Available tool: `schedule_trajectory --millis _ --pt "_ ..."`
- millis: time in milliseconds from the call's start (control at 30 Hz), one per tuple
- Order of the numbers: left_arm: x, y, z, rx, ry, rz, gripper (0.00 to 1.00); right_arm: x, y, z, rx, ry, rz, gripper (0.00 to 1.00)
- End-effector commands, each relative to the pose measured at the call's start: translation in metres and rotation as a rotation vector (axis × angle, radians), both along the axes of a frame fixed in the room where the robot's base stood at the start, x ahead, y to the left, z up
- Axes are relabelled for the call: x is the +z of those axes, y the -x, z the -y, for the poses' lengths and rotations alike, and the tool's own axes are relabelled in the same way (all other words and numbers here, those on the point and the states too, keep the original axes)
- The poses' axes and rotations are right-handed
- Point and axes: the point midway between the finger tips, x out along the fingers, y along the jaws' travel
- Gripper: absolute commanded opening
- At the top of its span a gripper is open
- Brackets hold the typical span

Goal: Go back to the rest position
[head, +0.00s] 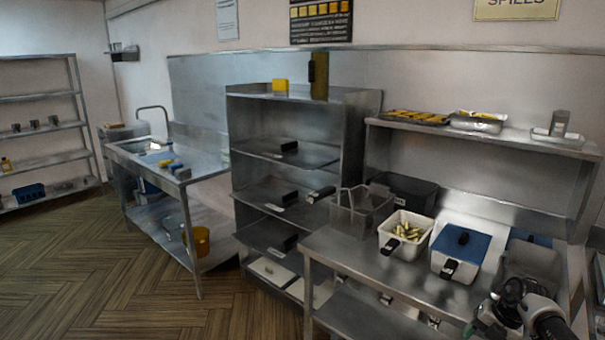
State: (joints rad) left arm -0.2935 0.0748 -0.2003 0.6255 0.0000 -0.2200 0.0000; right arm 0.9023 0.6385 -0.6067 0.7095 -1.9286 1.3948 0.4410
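Part of my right arm (522,308) shows at the lower right corner, in front of the steel worktable (375,283). Its dark and white rounded parts are cut by the bottom edge, and I cannot make out the fingertips or whether they hold anything. My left arm and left gripper are not in view. On the worktable stand a wire basket (360,213), a white container with green and pale pieces (404,233), and a white container with a blue lid (461,249).
A steel shelf rack (285,185) stands left of the worktable. A sink table (190,172) is farther left, with a yellow container (197,241) below. An upper shelf (480,134) holds trays. The wooden floor (100,270) at left is clear.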

Motion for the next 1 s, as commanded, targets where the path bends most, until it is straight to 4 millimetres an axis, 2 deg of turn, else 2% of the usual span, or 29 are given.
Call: schedule_trajectory --millis 33,167,267,300,367,467,500,567,667,700,767,900,1000 --pt "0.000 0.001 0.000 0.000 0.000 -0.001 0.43 -0.017 0.002 -0.015 -0.005 -0.056 0.016 0.50" --pt "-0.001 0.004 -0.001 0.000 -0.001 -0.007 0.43 -0.064 0.008 -0.061 -0.062 -0.245 0.083 0.50" --pt "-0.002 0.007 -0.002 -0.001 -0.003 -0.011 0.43 -0.117 0.025 -0.107 -0.208 -0.448 0.146 0.50" --pt "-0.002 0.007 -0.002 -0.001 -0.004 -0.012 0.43 -0.138 0.034 -0.122 -0.300 -0.528 0.169 0.50" --pt "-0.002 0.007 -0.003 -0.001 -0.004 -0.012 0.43 -0.171 0.052 -0.139 -0.467 -0.625 0.195 0.50" --pt "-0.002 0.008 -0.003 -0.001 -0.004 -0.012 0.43 -0.230 0.095 -0.150 -0.799 -0.713 0.197 0.50" --pt "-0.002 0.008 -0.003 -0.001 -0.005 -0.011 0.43 -0.252 0.115 -0.150 -0.928 -0.720 0.186 0.50" --pt "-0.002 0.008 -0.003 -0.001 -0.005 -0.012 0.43 -0.283 0.148 -0.149 -1.108 -0.711 0.159 0.50" --pt "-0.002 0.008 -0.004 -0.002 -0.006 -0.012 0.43 -0.329 0.208 -0.148 -1.374 -0.656 0.094 0.50" --pt "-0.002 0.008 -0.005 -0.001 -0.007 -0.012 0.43 -0.346 0.234 -0.148 -1.471 -0.623 0.062 0.50" --pt "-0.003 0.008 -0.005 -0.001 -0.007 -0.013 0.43 -0.368 0.275 -0.149 -1.606 -0.565 0.009 0.50" --pt "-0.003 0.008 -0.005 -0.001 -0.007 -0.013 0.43 -0.407 0.373 -0.157 -1.883 -0.406 -0.132 0.50" --pt "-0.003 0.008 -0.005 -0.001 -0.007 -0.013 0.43 -0.424 0.437 -0.166 -2.034 -0.290 -0.233 0.50"
